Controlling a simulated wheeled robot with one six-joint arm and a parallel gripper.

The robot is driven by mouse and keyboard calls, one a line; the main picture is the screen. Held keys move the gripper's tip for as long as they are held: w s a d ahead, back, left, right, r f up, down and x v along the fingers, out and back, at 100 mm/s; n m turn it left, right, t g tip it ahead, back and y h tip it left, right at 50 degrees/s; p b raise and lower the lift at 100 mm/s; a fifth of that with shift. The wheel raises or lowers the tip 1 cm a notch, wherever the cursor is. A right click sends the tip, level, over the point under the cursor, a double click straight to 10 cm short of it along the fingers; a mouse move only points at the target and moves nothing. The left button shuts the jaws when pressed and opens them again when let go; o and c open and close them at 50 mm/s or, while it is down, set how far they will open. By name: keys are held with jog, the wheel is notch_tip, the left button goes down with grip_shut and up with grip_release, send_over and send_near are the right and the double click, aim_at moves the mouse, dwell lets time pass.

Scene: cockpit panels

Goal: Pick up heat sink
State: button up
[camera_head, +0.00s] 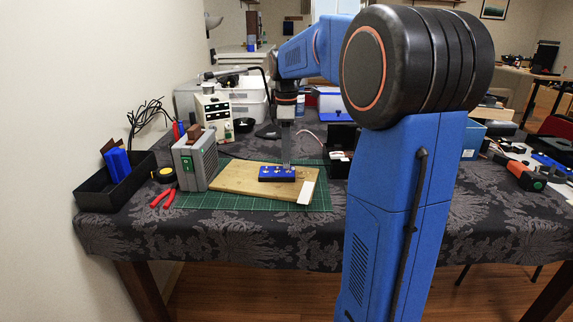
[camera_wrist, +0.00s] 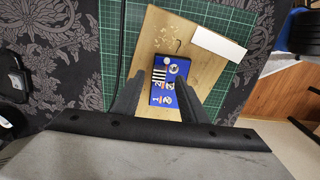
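A blue board (camera_head: 277,173) with small parts on it lies on a wooden board (camera_head: 237,180) on the table. In the wrist view the blue board (camera_wrist: 165,92) shows round metal parts, white markings and a small black-and-white striped piece (camera_wrist: 159,78) that looks like the heat sink. I cannot pick out the heat sink in the head view. My gripper (camera_wrist: 160,80) points down over the blue board. Its two fingers are apart, one towards each side of the board, with nothing visibly held between them. Whether the fingers touch anything is unclear.
A green cutting mat (camera_head: 320,192) lies under the wooden board. A grey-green box (camera_head: 195,162), red-handled pliers (camera_head: 163,198) and a black tray (camera_head: 100,195) with a blue piece stand left. A white strip (camera_wrist: 218,43) lies on the wood. A dark open box (camera_head: 341,160) stands right.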

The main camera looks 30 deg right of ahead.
jog(key=shift+f, duration=1.65)
grip_shut()
jog(key=shift+r, duration=0.1)
notch_tip(320, 180, up, 10)
